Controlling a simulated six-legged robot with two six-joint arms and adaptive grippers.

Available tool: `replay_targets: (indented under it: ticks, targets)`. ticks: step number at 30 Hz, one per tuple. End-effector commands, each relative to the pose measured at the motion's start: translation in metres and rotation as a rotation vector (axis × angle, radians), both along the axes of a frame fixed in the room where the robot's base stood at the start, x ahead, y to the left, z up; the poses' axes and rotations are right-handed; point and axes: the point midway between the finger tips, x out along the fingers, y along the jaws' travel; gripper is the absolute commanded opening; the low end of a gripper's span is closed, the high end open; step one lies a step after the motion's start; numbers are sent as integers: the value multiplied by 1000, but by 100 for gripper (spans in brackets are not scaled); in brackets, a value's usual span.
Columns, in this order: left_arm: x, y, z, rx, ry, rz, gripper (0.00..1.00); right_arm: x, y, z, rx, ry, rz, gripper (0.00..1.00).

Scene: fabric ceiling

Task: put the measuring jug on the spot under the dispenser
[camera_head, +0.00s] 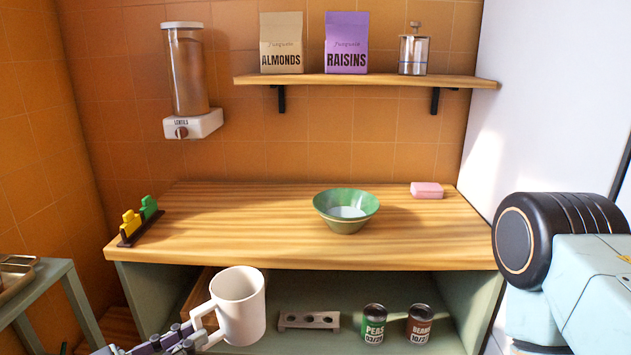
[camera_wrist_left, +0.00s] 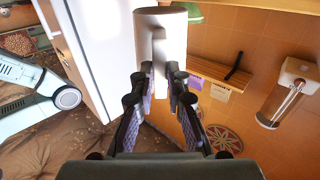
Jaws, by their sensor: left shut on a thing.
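The white measuring jug (camera_head: 240,305) is upright in front of the counter's front edge, at the lower left of the head view. My left gripper (camera_head: 190,338) is shut on its handle; the left wrist view shows the jug (camera_wrist_left: 174,20) beyond the fingers (camera_wrist_left: 160,80). The dispenser (camera_head: 188,80), a clear cylinder on a white base with a knob, hangs on the tiled wall up and left of the jug. The counter (camera_head: 230,215) below the dispenser looks bare; no marked spot can be made out. My right gripper is out of view.
A green bowl (camera_head: 346,222) stands mid-counter, with a pink block (camera_head: 427,190) at the back right. A rack (camera_head: 128,238) with yellow and green clips is at the left edge. Cans (camera_head: 374,325) stand on the lower shelf. A wall shelf (camera_head: 340,79) holds bags.

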Motion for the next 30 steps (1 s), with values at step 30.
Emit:
replay_targets:
  ticks: [30]
  targets:
    - [-17, -14, -28, 4, 0, 280, 0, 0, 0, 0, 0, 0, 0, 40]
